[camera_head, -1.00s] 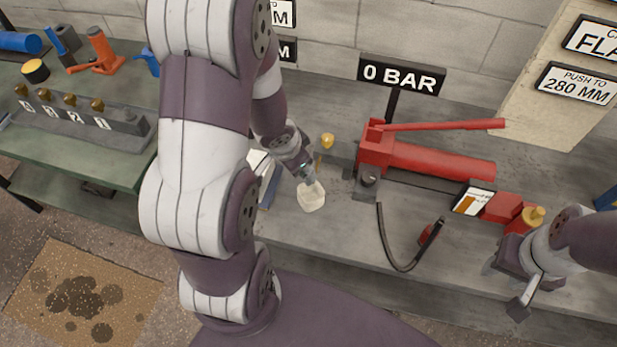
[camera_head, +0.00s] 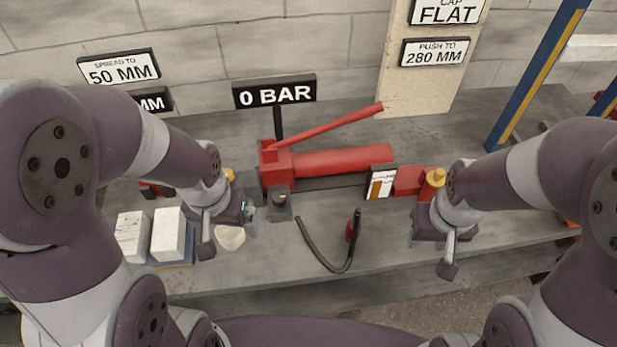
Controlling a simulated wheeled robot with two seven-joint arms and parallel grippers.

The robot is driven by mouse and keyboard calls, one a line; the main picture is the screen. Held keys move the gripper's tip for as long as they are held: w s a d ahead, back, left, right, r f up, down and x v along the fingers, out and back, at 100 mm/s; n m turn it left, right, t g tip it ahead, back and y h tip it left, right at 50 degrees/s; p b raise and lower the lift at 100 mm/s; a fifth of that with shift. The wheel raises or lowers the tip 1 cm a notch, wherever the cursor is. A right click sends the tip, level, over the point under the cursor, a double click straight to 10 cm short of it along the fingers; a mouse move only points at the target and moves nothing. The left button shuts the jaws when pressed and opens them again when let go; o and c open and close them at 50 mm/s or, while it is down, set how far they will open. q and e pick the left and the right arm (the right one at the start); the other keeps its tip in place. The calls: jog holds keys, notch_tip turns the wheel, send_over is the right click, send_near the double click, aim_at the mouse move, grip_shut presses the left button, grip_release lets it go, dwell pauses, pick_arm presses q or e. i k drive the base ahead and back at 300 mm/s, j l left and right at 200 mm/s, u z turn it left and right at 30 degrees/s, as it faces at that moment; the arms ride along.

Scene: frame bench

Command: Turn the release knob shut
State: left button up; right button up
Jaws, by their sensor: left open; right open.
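The red hand pump (camera_head: 340,162) lies on the grey bench, its long red handle (camera_head: 330,125) slanting up to the right. A small dark knob (camera_head: 280,198) sits on the front of the block at the pump's left end. I take it to be the release knob; its turn position is too small to tell. My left gripper (camera_head: 229,226) is open and empty, just left of the knob and apart from it. My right gripper (camera_head: 438,246) is open and empty near the bench's front edge, right of the pump. The display (camera_head: 275,93) behind reads 0 BAR.
A black hose (camera_head: 322,255) curves over the bench in front of the pump. White blocks (camera_head: 167,236) stand left of my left gripper, and a pale lump (camera_head: 231,238) lies below it. A yellow-topped red fitting (camera_head: 432,183) is beside my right arm. A blue-yellow post (camera_head: 537,75) rises at right.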

aim_at(279, 199)
jog(key=k+j+z, duration=0.1)
jog(key=j+z, duration=0.25)
jog(key=k+j+z, duration=0.15)
jog(key=j+z, duration=0.2)
jog(key=j, duration=0.1)
